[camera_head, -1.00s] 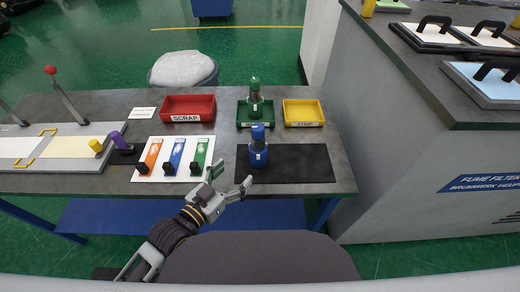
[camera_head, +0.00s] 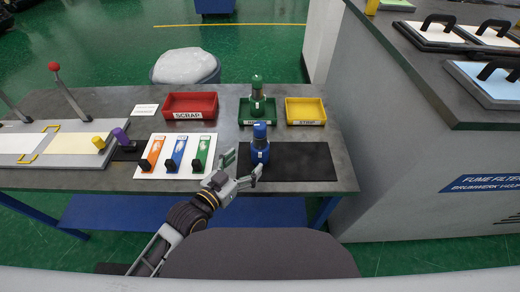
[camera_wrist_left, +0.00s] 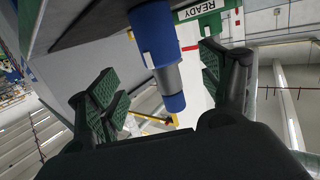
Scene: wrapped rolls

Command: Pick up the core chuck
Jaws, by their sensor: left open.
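A blue core chuck (camera_head: 260,152) with a grey band and a blue top stands upright at the left end of a black mat (camera_head: 308,162). A similar green one (camera_head: 257,98) stands in a green tray (camera_head: 243,118) behind it. My left gripper (camera_head: 243,165) is open and empty, just in front and to the left of the blue chuck, with its fingers pointing at it. In the left wrist view the blue chuck (camera_wrist_left: 154,40) appears beyond and between the spread fingers, and no contact shows. My right gripper is out of view.
A red SCRAP tray (camera_head: 190,105) and a yellow STRIP tray (camera_head: 305,110) stand at the back. A white board (camera_head: 176,157) with orange, blue and green handled strips lies left of the gripper. The right part of the mat is clear.

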